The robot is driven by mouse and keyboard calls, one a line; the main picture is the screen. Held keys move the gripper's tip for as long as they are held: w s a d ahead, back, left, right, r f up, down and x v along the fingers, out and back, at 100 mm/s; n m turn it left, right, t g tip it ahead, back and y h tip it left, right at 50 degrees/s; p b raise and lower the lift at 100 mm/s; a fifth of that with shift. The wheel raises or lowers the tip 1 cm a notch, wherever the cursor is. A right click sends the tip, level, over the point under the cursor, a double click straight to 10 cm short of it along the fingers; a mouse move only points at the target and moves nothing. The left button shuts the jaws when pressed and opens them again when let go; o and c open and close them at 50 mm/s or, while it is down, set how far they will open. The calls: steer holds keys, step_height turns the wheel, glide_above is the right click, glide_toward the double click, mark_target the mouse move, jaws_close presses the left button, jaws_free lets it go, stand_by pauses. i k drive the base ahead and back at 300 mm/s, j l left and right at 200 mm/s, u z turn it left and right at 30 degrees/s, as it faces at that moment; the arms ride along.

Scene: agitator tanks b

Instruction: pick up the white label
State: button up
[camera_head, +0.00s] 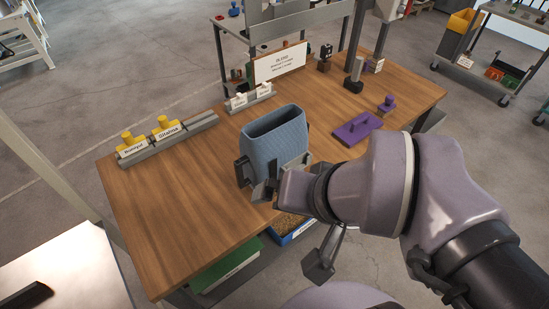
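Two small white labels, one on the left (238,100) and one on the right (264,91), stand upright in a short grey rail (250,103) near the middle of the wooden table. Their print is too small to read. My gripper (268,178) is low over the near side of the table, in front of the labels. Its dark fingers sit at the lower part of a blue-grey ribbed container (275,138) with an open top. I cannot tell whether they grip it or are only in front of it. The labels are apart from my gripper.
A longer grey rail (168,143) at left holds yellow-topped label pieces (166,126). A white sign (280,62) stands behind the short rail. A purple plate (357,128) and purple knob (387,103) lie at right. The table's front left (175,215) is clear.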

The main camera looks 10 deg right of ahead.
mark_target(241, 102)
steer(key=i+l+z, duration=0.3)
steer(key=i+l, duration=0.15)
steer(key=i+l+z, duration=0.25)
steer(key=i, duration=0.4)
